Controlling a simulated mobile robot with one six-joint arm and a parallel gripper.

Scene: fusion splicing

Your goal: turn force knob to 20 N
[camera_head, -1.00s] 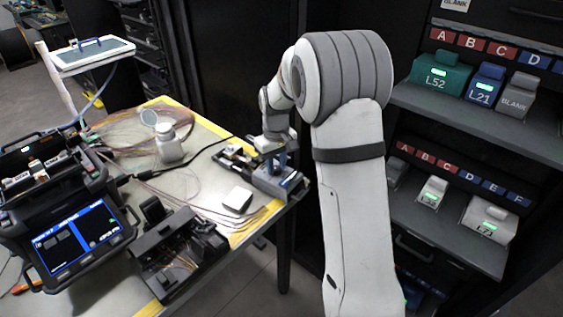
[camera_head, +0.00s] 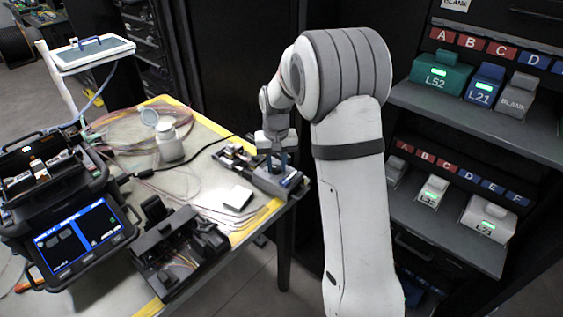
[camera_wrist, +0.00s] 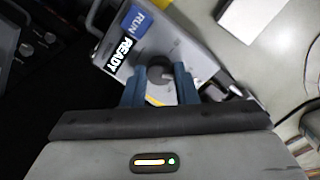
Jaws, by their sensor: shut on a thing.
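The force knob (camera_wrist: 154,76) is a dark round knob on a grey device (camera_wrist: 185,48) with READY and RUN labels, in the wrist view. My gripper (camera_wrist: 160,85) has its two blue fingers on either side of the knob and is shut on it. In the head view my gripper (camera_head: 277,160) points down over the same grey device (camera_head: 270,182) at the table's right edge. The knob itself is hidden there by the fingers. The knob's scale and its set value cannot be read.
A white bottle (camera_head: 170,146), a fusion splicer (camera_head: 70,225) with a lit screen and a black tool (camera_head: 178,250) stand further left. Shelves (camera_head: 455,220) with modules are at right.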

